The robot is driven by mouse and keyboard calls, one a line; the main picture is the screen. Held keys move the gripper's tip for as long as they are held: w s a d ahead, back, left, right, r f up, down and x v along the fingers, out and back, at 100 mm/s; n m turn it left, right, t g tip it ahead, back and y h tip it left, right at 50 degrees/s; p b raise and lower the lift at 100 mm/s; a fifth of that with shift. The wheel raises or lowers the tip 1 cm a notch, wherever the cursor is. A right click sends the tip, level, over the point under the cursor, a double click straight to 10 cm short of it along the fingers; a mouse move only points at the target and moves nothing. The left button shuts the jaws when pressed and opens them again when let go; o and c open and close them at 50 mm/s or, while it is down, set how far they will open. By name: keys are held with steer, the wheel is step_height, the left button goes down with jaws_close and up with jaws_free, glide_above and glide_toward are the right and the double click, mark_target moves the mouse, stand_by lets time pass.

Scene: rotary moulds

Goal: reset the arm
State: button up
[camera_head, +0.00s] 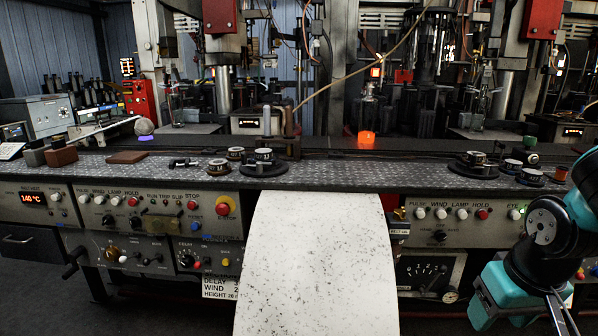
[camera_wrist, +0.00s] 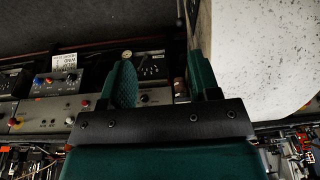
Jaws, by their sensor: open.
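My arm (camera_head: 545,235) shows at the lower right of the head view, teal and black, bent in front of the right end of the console. My gripper (camera_wrist: 160,72) shows in the wrist view as two green fingers on a dark bar. The fingers are apart with nothing between them. The console's control panel lies behind them in that view, and a pale speckled sheet (camera_wrist: 262,60) is to their right. In the head view part of the arm is cut off by the right edge.
A long workbench (camera_head: 330,175) crosses the head view, with knobs and dials below its edge. The pale sheet (camera_head: 315,260) hangs down from its middle. An orange piece (camera_head: 366,138) and dark round pieces (camera_head: 264,160) stand on top. Machine columns rise behind. Dark floor shows at lower left.

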steer(key=s+a+r+n+g+y+p, duration=0.1)
steer(key=s+a+r+n+y, duration=0.1)
steer(key=s+a+r+n, duration=0.35)
steer(key=s+a+r+n+g+y, duration=0.2)
steer(key=s+a+r, duration=0.3)
steer(key=a, duration=0.4)
step_height(320, 180, up, 12)
steer(key=s+p, duration=0.1)
steer(key=p, duration=1.2)
steer(key=shift+f+m, duration=0.15)
steer(key=shift+m, duration=0.2)
steer(key=shift+d, duration=0.1)
stand_by(1.2)
